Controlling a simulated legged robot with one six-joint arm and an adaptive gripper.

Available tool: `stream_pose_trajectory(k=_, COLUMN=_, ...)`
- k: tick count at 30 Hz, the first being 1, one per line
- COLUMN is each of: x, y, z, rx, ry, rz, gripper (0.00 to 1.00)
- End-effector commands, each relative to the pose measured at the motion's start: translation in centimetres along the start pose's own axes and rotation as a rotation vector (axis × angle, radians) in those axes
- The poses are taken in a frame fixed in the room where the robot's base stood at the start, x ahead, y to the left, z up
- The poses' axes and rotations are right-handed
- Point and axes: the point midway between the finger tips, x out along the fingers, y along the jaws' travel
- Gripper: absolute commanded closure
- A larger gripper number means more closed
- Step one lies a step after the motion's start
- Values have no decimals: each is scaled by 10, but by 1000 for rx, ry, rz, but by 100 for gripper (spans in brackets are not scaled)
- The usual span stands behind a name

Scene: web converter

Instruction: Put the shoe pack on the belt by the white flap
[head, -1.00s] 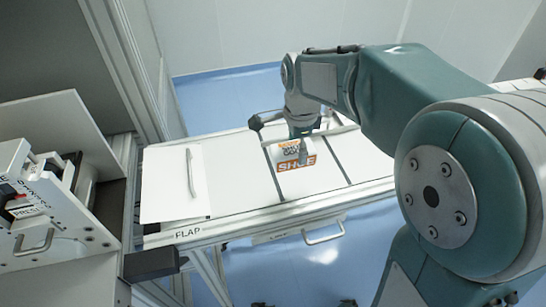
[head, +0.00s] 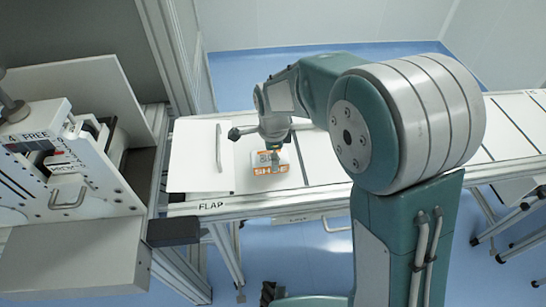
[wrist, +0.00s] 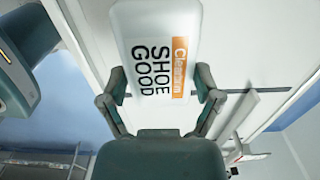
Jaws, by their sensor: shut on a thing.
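The shoe pack (head: 268,162), white with orange print, is over the white belt (head: 322,168), just right of the white flap (head: 190,165) with its grey handle. A narrow gap shows between pack and flap in the head view. My gripper (head: 275,150) is shut on the pack from above.
A "FLAP" label (head: 211,205) marks the belt's front rail. A machine with a handle and open lid (head: 85,85) stands at left, beside a metal frame post (head: 168,50). The belt right of the pack looks clear, partly hidden by my arm.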

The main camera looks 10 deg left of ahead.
Motion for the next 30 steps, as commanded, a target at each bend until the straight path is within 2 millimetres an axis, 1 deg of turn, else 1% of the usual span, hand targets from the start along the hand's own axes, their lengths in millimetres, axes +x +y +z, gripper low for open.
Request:
stream_pose_trajectory(k=1, x=7, y=0, z=0, rx=0, ry=0, rz=1, gripper=73)
stream_pose_trajectory(k=3, x=10, y=0, z=0, rx=0, ry=0, rz=-1, gripper=73)
stream_pose_trajectory(k=11, x=11, y=0, z=0, rx=0, ry=-1, rz=-1, gripper=73)
stream_pose_trajectory(k=12, x=11, y=0, z=0, rx=0, ry=-1, rz=-1, gripper=5)
stream_pose_trajectory(k=13, x=11, y=0, z=0, rx=0, ry=-1, rz=-1, gripper=0)
stream_pose_trajectory(k=25, x=10, y=0, z=0, rx=0, ry=-1, rz=-2, gripper=0)
stream_pose_trajectory(k=28, x=4, y=-1, z=0, rx=0, ry=-1, rz=-4, gripper=0)
stream_pose_trajectory(k=30, x=-6, y=-1, z=0, rx=0, ry=-1, rz=-5, gripper=0)
